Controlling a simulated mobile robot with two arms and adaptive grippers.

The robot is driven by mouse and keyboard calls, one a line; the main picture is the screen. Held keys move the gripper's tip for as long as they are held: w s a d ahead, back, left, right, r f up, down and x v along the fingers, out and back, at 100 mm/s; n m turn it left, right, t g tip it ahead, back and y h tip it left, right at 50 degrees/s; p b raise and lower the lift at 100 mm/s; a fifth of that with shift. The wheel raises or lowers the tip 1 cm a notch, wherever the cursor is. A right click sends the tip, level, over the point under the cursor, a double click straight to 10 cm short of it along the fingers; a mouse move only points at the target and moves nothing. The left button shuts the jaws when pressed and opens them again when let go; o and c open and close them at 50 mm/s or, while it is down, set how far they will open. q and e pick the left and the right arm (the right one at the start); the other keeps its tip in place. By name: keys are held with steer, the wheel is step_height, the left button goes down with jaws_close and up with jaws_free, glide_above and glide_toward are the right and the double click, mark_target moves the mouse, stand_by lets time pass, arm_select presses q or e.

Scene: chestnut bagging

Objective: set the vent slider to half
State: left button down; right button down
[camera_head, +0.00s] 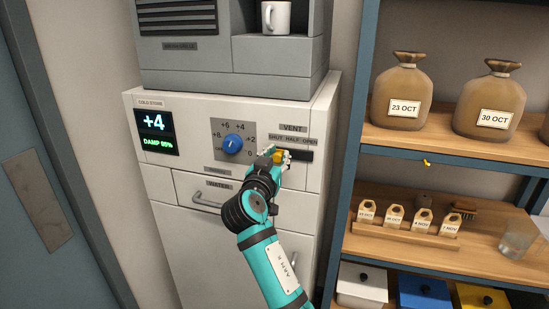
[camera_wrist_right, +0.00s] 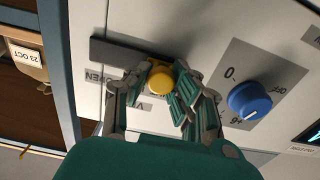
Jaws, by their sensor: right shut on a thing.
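The vent slider is a yellow knob (camera_head: 279,157) on a dark horizontal slot (camera_head: 300,156) under the labels SHUT, HALF and OPEN on the white cold-store panel. The knob appears nearer the SHUT end, with bare slot toward OPEN. My right gripper (camera_head: 273,154) is at the slot, shut on the knob. In the right wrist view, turned over, the yellow knob (camera_wrist_right: 160,81) sits between the fingers (camera_wrist_right: 155,90); OPEN shows at left and the other labels are hidden. My left gripper is not in view.
A blue dial (camera_head: 233,143) is left of the slot, with a display (camera_head: 156,131) reading +4 and DAMP 80% beyond it. The water drawer handle (camera_head: 207,199) is below. Shelves (camera_head: 450,151) with brown bags stand at right. A mug (camera_head: 276,17) sits above.

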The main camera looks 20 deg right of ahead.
mark_target(292, 115)
steer(key=shift+s+d, duration=0.35)
steer(key=shift+d, duration=0.2)
steer(key=shift+s+d, duration=0.35)
steer(key=shift+d, duration=0.2)
steer(key=c, duration=1.2)
jaws_free()
steer(key=shift+a, duration=0.1)
steer(key=shift+o, duration=0.6)
steer(key=shift+w, duration=0.1)
step_height(292, 115, up, 10)
